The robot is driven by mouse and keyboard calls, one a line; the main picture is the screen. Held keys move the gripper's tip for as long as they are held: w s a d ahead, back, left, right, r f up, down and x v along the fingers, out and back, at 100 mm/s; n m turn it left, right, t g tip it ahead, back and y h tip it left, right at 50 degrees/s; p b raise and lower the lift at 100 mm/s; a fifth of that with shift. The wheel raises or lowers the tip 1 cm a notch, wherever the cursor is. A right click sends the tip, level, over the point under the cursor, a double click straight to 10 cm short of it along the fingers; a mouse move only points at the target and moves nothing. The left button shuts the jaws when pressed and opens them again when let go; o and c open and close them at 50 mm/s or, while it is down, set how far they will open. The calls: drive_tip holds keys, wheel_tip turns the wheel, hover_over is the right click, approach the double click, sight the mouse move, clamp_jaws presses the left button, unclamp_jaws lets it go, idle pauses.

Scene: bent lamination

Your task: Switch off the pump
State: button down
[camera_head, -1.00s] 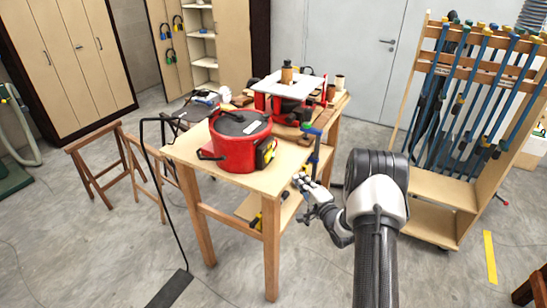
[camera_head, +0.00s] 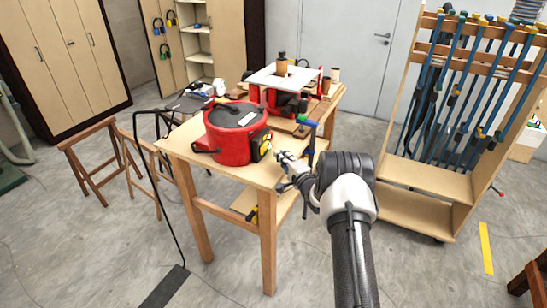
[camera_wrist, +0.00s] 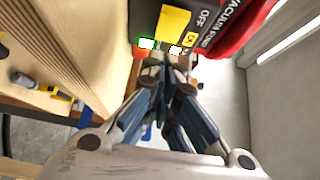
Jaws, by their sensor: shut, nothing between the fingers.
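The vacuum pump is a round red pot (camera_head: 222,150) with a dark lid, standing on the wooden table (camera_head: 205,163). Its dark control panel with a yellow label (camera_head: 265,147) is on the right side, facing my gripper (camera_head: 282,158). In the wrist view the panel shows a yellow label (camera_wrist: 173,22), the words "VACUUM PUMP" and "OFF", a green-lit switch (camera_wrist: 147,43) with orange-red below it, and a small white switch (camera_wrist: 177,50). My gripper (camera_wrist: 168,62) is shut and empty. Its fingertips are just in front of the switches; I cannot tell if they touch.
A blue clamp (camera_head: 308,135) stands at the table edge close to my gripper. A red machine with a white top (camera_head: 283,77) is behind the pump. A clamp rack (camera_head: 425,180) stands on the right. The floor in front of the table is mostly clear.

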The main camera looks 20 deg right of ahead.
sight(266, 149)
drive_tip(key=shift+w+a, duration=1.1)
drive_tip(key=shift+a, duration=0.25)
drive_tip(key=shift+w+a+f+b, duration=0.15)
drive_tip(key=shift+a+b, duration=0.45)
drive_tip(key=shift+b, duration=0.15)
